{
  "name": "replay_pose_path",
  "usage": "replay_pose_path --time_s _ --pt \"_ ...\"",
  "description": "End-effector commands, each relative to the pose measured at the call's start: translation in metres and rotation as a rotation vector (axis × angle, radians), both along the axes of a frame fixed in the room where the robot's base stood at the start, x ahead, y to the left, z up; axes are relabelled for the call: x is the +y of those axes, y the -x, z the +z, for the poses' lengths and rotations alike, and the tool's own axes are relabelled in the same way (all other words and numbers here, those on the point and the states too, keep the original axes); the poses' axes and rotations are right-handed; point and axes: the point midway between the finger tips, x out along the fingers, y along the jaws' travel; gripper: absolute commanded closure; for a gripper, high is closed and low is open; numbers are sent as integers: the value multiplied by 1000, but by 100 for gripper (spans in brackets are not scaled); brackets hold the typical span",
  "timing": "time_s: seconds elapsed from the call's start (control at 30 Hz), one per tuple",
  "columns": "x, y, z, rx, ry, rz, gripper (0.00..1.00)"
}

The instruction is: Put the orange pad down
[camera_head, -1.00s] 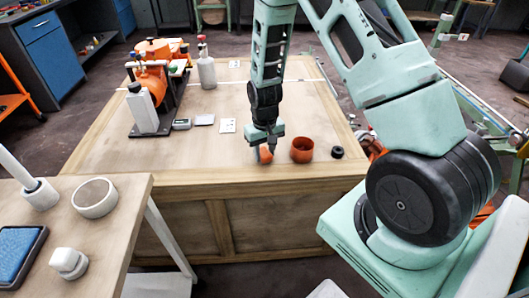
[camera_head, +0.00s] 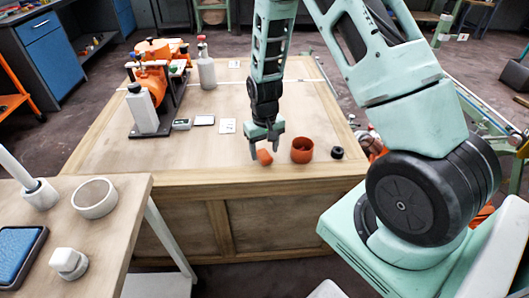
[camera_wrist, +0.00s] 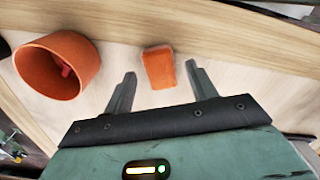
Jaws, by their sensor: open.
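The orange pad (camera_head: 264,157) is a small block on the wooden table, near its front edge. In the wrist view the orange pad (camera_wrist: 159,67) lies by itself, ahead of and between my fingertips. My gripper (camera_head: 266,146) is just above it with the fingers spread apart. In the wrist view my gripper (camera_wrist: 160,72) is open and empty, with a visible gap on each side of the pad.
An orange cup (camera_head: 302,150) stands just right of the pad; in the wrist view the cup (camera_wrist: 60,66) has something red inside. A black ring (camera_head: 337,152) lies further right. Cards and an orange machine (camera_head: 152,80) are at the left. The table's front edge is close.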

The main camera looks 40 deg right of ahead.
Motion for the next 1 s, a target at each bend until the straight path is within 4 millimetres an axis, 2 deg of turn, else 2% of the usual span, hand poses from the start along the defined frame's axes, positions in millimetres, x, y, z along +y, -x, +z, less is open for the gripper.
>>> replay_pose_path --time_s 0.1,0.3,0.4,0.57,0.63,0.67,0.77,0.83,0.9,0.97,1.0 --pt "0 -1 27 -5 1 1 43" --pt "0 -1 69 -5 1 0 43" --pt "0 -1 84 -4 1 0 43" --pt "1 0 99 -2 0 1 43" --pt "9 1 105 -2 -6 16 43" --pt "16 2 109 -5 -10 30 43" --pt "62 15 130 -14 -38 125 43" --pt "109 37 151 -20 -63 234 43" --pt "156 70 172 -23 -82 361 43" --pt "188 103 187 -23 -90 469 43" --pt "204 125 196 -23 -91 538 43"
